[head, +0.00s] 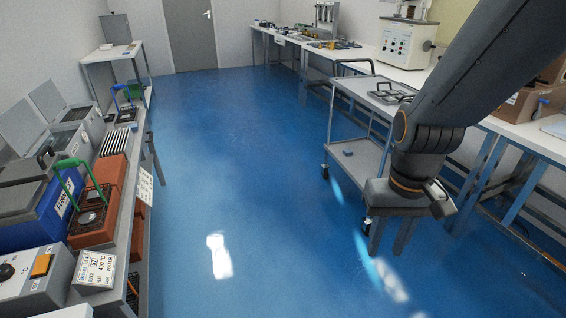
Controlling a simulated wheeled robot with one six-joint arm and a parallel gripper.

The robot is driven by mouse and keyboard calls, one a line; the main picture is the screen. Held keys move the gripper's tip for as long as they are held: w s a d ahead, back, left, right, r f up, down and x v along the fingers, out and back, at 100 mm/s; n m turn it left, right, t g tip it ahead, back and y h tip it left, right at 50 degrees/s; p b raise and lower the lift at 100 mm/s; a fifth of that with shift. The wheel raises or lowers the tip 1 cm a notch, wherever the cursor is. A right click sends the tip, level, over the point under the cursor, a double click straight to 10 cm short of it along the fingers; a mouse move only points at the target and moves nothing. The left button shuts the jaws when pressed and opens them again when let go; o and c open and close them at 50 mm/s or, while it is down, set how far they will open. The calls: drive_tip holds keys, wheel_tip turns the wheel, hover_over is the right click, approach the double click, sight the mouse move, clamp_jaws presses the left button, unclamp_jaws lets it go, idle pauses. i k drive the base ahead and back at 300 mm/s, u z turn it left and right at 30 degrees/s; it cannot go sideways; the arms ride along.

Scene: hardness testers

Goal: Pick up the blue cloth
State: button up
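I cannot make out the blue cloth for certain. A flat, pale blue-grey item (555,127) lies on the right bench at the picture's right edge, cut off by the frame; I cannot tell if it is cloth. My gripper (390,238) hangs from my arm at right of centre, pointing down over the floor beside the trolley. Its two fingers are apart, with nothing visible between them. It is well away from the pale item.
A grey trolley (355,160) stands behind my gripper, close to the right bench (520,130). The left bench (127,195) carries furnaces and a brown-red box with a green handle (98,222). The blue floor (220,160) between the benches is clear.

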sight(348, 152)
drive_tip(key=u, duration=0.95)
drive_tip(key=i, duration=1.85)
drive_tip(key=z, duration=0.8)
drive_tip(key=i, duration=0.95)
drive_tip(key=z, duration=0.65)
